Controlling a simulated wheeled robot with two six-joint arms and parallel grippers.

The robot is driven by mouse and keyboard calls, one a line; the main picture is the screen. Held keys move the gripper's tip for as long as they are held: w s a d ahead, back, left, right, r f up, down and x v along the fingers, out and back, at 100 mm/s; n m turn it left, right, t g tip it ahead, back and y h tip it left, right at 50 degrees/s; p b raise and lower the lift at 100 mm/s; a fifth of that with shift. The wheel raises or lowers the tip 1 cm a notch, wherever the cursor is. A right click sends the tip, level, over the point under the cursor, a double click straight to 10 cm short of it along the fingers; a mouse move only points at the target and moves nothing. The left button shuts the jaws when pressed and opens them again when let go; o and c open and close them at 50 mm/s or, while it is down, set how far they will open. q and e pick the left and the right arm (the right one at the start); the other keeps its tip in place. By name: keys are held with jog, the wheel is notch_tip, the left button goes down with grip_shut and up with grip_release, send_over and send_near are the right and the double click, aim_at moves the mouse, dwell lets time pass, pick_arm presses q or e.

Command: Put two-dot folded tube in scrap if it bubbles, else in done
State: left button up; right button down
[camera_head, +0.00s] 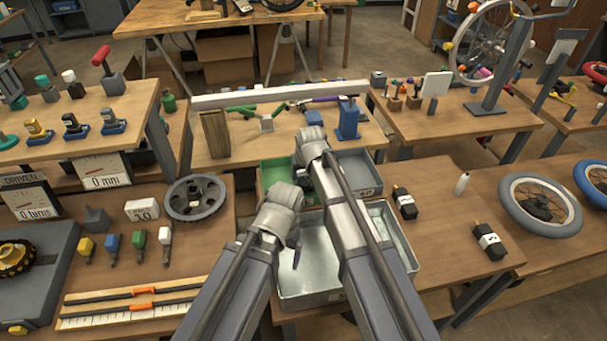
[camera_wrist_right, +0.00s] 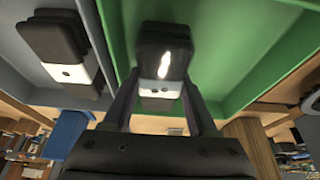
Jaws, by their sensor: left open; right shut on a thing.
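My right gripper (camera_wrist_right: 160,98) is shut on a black folded tube (camera_wrist_right: 165,45) with a white band showing two dark dots. In the right wrist view it is over the green bin (camera_wrist_right: 240,45). The green bin also shows in the head view (camera_head: 272,172), left of a grey bin (camera_head: 367,160). Another black folded tube (camera_wrist_right: 55,38), its band showing one dot, is in the grey bin in the wrist view. My left gripper (camera_head: 294,228) is open and empty over the metal tub (camera_head: 320,270). I see no bubbles.
A wooden block (camera_head: 214,133) and a blue stand (camera_head: 347,120) stand behind the bins. My two arms are close together.

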aim_at(303, 175)
pick_arm(q)
jog(key=shift+f+b, duration=0.45)
jog(key=shift+f, duration=0.1)
pick_arm(e)
jog(key=shift+f, duration=0.55)
jog(key=shift+c, duration=0.6)
grip_release()
pick_arm(q)
jog(key=shift+r, duration=0.15)
pick_arm(e)
jog(key=shift+r, duration=0.15)
jog(key=p+v, duration=0.6)
jog(key=shift+s+d+r, duration=0.1)
jog(key=shift+s+r, duration=0.1)
jog(key=shift+r, duration=0.2)
jog(key=shift+s+r+p, duration=0.2)
jog(key=shift+r+p, duration=0.2)
jog(key=shift+p, duration=0.25)
pick_arm(q)
notch_tip(303, 175, up, 7)
pick_arm(e)
jog(key=shift+s, duration=0.1)
